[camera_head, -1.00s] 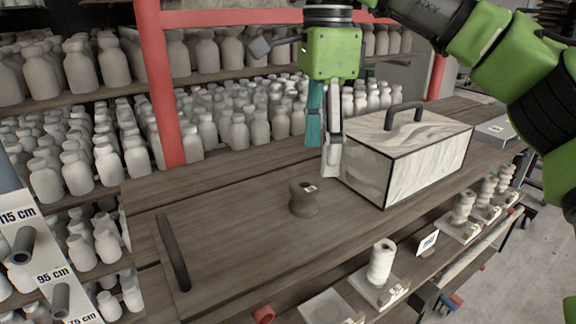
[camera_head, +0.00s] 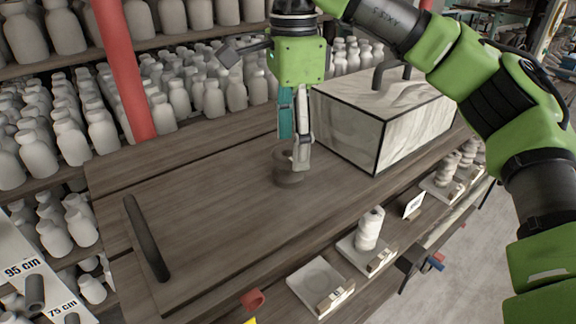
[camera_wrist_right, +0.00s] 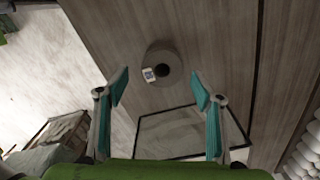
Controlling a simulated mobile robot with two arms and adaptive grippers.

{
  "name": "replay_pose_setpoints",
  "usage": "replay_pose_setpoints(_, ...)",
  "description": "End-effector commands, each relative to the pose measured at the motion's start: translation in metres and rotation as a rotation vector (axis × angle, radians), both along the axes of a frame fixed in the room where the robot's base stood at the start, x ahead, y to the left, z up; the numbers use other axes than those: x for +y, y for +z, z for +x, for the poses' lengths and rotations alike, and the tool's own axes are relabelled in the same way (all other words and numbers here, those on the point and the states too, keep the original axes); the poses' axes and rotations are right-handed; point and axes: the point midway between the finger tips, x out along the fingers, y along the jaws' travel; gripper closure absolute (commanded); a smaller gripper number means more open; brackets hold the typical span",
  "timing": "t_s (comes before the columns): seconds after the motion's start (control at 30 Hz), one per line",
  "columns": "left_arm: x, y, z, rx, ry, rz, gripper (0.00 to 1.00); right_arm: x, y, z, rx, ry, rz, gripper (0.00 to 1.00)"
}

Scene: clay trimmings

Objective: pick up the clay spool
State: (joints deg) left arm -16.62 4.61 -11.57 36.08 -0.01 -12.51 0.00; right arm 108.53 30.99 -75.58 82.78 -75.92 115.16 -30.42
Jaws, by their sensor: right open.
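The clay spool (camera_head: 286,179) is a small brown-grey piece standing upright on the wooden table (camera_head: 210,215). In the head view my right gripper (camera_head: 293,152) is in front of its upper part and hides some of it. In the right wrist view the spool (camera_wrist_right: 162,60) shows with a dark hole and a small white label with a printed code. There the right gripper (camera_wrist_right: 160,84) is open, with the spool beyond its fingertips and roughly centred between them. Nothing is between the fingers. My left gripper is not in view.
A pale marbled box (camera_head: 345,135) with dark edges and a top handle stands close right of the gripper. A dark bar handle (camera_head: 146,238) lies at the table's left. Shelves of grey bottles (camera_head: 180,100) stand behind. White spools (camera_head: 369,229) stand on small plates along the front.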

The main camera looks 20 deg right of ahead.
Motion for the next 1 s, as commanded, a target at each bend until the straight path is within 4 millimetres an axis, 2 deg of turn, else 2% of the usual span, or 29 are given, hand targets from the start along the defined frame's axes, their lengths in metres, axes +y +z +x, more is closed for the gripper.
replay_pose_setpoints(0.13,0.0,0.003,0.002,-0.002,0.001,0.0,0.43,0.002,-0.01,0.001,0.004,0.002,0.0,0.39)
replay_pose_setpoints(0.4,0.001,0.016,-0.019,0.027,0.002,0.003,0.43,0.006,-0.041,0.004,0.003,0.001,-0.001,0.39)
replay_pose_setpoints(0.5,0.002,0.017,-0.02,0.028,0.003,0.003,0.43,0.005,-0.049,0.004,0.001,0.0,0.0,0.39)
replay_pose_setpoints(0.73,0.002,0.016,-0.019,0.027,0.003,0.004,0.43,0.006,-0.052,0.004,0.0,0.001,0.0,0.39)
replay_pose_setpoints(0.77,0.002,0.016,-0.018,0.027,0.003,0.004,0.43,0.006,-0.052,0.004,0.0,0.001,0.0,0.44)
replay_pose_setpoints(0.93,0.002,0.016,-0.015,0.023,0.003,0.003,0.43,0.006,-0.052,0.004,0.0,0.001,0.0,0.87)
replay_pose_setpoints(1.0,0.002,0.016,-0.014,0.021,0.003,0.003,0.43,0.006,-0.051,0.004,0.0,0.001,0.001,0.87)
